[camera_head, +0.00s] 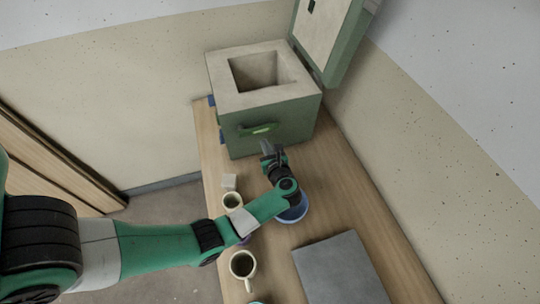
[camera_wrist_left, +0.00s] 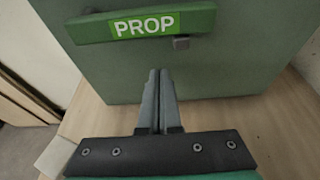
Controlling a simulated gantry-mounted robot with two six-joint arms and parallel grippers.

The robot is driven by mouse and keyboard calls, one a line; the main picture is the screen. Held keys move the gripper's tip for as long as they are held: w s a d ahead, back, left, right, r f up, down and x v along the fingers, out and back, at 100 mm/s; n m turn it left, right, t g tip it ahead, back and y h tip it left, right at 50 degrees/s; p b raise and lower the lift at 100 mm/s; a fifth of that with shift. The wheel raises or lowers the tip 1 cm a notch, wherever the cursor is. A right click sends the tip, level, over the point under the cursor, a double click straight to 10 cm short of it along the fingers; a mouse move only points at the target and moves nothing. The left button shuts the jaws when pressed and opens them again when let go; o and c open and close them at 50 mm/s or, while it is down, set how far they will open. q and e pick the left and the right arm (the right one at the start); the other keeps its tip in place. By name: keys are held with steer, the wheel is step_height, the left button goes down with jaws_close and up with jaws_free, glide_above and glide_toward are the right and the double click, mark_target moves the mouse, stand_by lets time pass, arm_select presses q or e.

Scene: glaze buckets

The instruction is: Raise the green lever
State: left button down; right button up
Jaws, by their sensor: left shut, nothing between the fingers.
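The green lever (camera_head: 259,130) sits on the front face of a green box-shaped kiln (camera_head: 288,117), whose lid stands open. In the left wrist view the lever (camera_wrist_left: 186,22) is a green bar with a white "PROP" label, running across the top and slightly tilted, its right end higher. My left gripper (camera_head: 266,146) is in front of the kiln, just below the lever. In the left wrist view its fingers (camera_wrist_left: 158,75) are together and empty, with their tips below the bar and no clear contact. My right gripper is out of view.
The wooden table (camera_head: 345,187) holds two mugs, one above (camera_head: 232,201) and one below (camera_head: 243,265) my left arm. A blue bucket (camera_head: 292,211) is partly hidden by my wrist. A white block (camera_head: 229,181) and a grey slab (camera_head: 340,270) also lie there. The table's right strip is clear.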

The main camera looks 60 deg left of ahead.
mark_target(259, 130)
arm_select(q)
steer(key=shift+a+r+p, duration=0.15)
steer(key=shift+r+p, duration=0.55)
steer(key=shift+r, duration=1.25)
